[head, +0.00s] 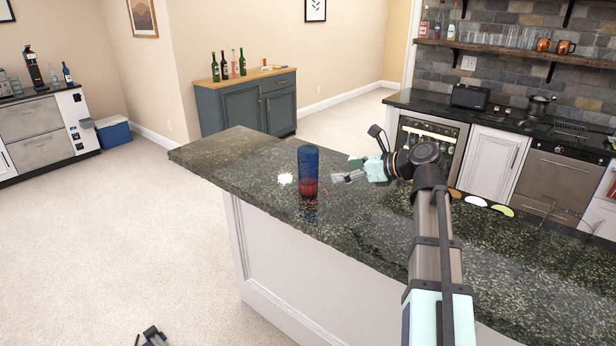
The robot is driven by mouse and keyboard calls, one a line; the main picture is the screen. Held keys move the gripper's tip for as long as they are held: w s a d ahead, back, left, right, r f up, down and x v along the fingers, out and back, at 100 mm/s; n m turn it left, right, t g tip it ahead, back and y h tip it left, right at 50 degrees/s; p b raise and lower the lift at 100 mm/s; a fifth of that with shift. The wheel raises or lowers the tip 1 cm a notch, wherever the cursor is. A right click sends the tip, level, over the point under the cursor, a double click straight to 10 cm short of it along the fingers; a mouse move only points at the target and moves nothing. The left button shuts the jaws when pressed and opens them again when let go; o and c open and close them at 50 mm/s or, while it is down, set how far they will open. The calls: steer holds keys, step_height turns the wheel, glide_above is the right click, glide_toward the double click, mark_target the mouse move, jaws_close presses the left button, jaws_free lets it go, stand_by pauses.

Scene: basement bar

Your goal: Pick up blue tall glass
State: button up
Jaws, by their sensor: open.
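A blue tall glass (309,165) stands upright on the dark granite counter (230,152). Its lower part looks red, and I cannot tell whether that is liquid or part of the glass. My gripper (338,179) is open just to the right of the glass, at about the height of its lower half, with its fingers pointing left toward it. A small gap shows between the fingertips and the glass. The fingers are small in this view, so their exact spread is hard to see.
A small white item (285,179) lies left of the glass, and red bits are scattered around its base. The counter's left end is clear.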

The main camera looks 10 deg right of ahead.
mark_target(316, 174)
steer(key=p+x, duration=0.3)
steer(key=x, duration=1)
steer(key=shift+f, duration=0.1)
steer(key=shift+s, duration=0.1)
steer(key=c, duration=1.5)
